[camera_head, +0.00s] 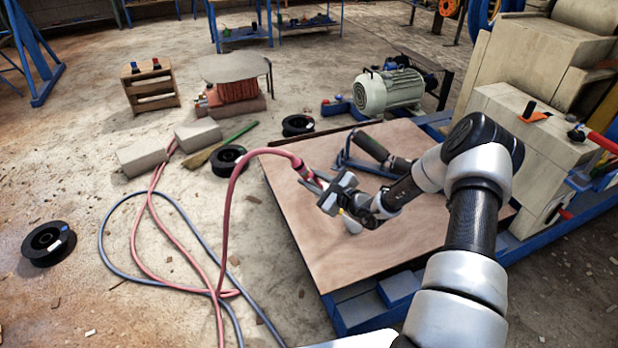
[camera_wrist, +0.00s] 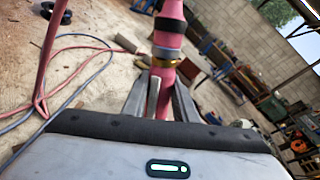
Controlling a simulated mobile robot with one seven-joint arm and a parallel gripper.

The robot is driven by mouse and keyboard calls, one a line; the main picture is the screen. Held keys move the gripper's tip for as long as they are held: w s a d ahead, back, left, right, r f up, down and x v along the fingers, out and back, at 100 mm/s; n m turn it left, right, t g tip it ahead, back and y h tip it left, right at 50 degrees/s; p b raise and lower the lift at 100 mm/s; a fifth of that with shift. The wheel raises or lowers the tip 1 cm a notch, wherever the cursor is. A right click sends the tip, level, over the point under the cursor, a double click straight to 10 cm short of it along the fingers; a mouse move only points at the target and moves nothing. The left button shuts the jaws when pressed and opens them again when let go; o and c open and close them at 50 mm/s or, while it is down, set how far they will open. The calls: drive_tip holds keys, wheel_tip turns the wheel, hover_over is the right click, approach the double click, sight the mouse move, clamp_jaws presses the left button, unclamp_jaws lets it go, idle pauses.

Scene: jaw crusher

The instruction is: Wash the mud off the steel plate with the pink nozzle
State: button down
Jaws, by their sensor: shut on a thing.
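The pink nozzle (camera_head: 307,174) is in my gripper (camera_head: 334,191), which is shut on it above the plate. In the wrist view the nozzle (camera_wrist: 169,28) stands between the two fingers (camera_wrist: 160,98), with a black band and a brass ring. A pink hose (camera_head: 229,200) arches from its back end down to the floor. The steel plate (camera_head: 395,247) lies flat on a blue frame and looks evenly brown, as if covered in mud. A small pale cone shows just below my gripper over the plate; I cannot tell whether it is spray. My arm hides the plate's right part.
Pink and blue hoses (camera_head: 178,205) loop over the floor at left. Black spools (camera_head: 48,243), concrete blocks (camera_head: 142,157) and a broom (camera_head: 222,146) lie there too. A motor (camera_head: 388,92) stands behind the plate, and the pale crusher body (camera_head: 545,140) rises at right.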

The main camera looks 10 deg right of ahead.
drive_tip(key=shift+s+d, duration=0.9)
drive_tip(key=shift+s, duration=3.5)
drive_tip(key=shift+s+a, duration=0.9)
drive_tip(key=shift+a, duration=4.05)
drive_tip(key=w+a, duration=0.2)
drive_tip(key=w, duration=0.7)
drive_tip(key=shift+w, duration=0.35)
